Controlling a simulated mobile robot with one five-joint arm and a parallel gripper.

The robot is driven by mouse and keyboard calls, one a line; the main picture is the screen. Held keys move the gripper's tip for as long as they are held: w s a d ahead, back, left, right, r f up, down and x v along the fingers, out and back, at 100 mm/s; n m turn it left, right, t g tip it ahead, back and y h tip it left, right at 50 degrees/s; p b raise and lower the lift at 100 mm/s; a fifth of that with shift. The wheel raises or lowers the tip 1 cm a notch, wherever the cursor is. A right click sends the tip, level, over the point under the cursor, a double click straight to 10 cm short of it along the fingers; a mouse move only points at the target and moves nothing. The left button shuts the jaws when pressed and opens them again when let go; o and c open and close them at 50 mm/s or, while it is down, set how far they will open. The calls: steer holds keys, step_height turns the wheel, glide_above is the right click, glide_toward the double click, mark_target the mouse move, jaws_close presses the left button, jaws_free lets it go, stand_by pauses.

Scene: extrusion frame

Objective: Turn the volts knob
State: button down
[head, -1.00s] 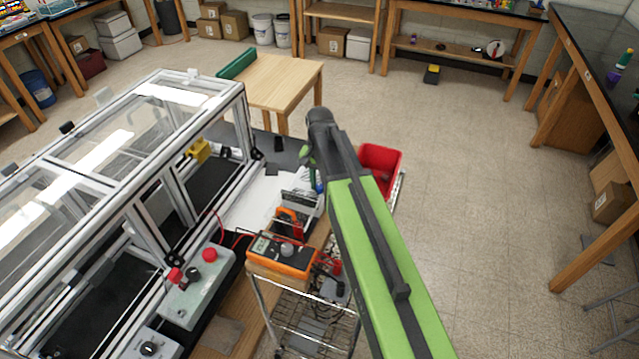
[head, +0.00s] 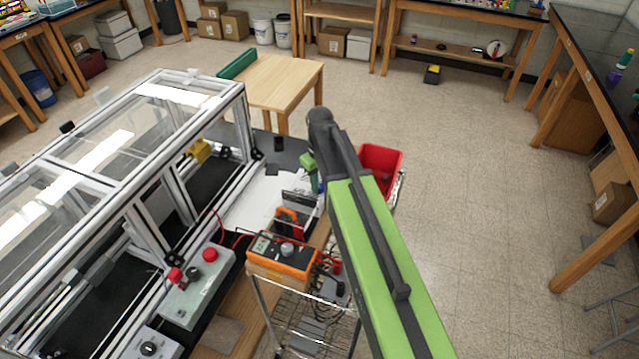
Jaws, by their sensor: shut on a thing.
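My green and dark grey arm reaches from the lower right to the bench. A small green part of my gripper end (head: 307,161) shows just left of the arm. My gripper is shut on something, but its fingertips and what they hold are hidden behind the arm. I cannot make out a knob marked volts. An orange multimeter (head: 283,262) lies at the bench front; its round grey dial (head: 287,249) is in plain view and nothing touches it. A dark upright panel (head: 298,200) stands behind it, close to my arm, partly covered.
A framed enclosure with clear panels (head: 120,130) fills the left. A grey control box (head: 197,287) with red buttons stands before it. Red and black leads run around the multimeter. A red bin (head: 380,160) is right of my arm.

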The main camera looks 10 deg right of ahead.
mark_target(320, 186)
steer(key=shift+n, duration=1.3)
steer(key=c, duration=1.2)
jaws_free()
steer(key=shift+o, duration=0.2)
step_height(320, 186, up, 17)
steer(key=p, duration=1.7)
steer(key=shift+r, duration=0.2)
